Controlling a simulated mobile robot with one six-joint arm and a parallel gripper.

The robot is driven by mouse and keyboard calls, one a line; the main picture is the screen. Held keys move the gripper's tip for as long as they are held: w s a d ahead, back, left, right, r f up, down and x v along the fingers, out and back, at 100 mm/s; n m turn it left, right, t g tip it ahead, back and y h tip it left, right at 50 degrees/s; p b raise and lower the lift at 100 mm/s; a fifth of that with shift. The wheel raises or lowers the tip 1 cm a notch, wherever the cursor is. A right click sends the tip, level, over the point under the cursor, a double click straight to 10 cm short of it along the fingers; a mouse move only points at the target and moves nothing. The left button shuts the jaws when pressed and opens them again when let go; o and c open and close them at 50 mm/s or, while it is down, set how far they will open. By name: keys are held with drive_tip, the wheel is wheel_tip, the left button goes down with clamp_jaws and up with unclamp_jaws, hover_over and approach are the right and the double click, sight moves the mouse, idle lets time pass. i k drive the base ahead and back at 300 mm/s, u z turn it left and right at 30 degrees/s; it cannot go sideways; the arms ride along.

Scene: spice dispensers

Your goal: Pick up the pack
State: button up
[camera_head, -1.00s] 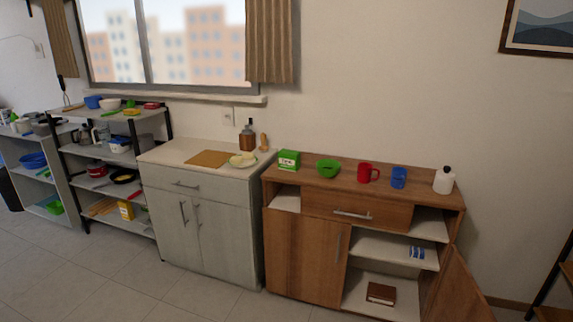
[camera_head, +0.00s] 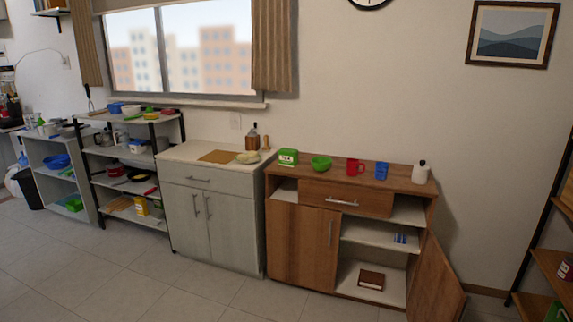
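My gripper is not in view. Several things could be the pack, and I cannot tell which it is. A green box with a white label (camera_head: 288,157) stands at the left end of the wooden cabinet top. A small blue-and-white packet (camera_head: 401,239) sits on the middle shelf inside the open wooden cabinet (camera_head: 290,245). A yellow box (camera_head: 141,206) stands on a low shelf of the dark-framed rack at left. All are small in the picture, and their labels cannot be read.
A green bowl (camera_head: 321,162), red mug (camera_head: 354,167), blue cup (camera_head: 382,171) and white bottle (camera_head: 420,172) stand on the cabinet top. Its right door (camera_head: 436,283) hangs open into the room. A brown book (camera_head: 371,280) lies inside, low down. The floor (camera_head: 170,290) in front is clear.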

sight(288, 156)
drive_tip(key=k, duration=0.45)
drive_tip(key=u, duration=0.55)
drive_tip(key=i, duration=1.1)
drive_tip(key=u, duration=0.6)
drive_tip(key=i, duration=1.55)
drive_tip(key=z, duration=0.15)
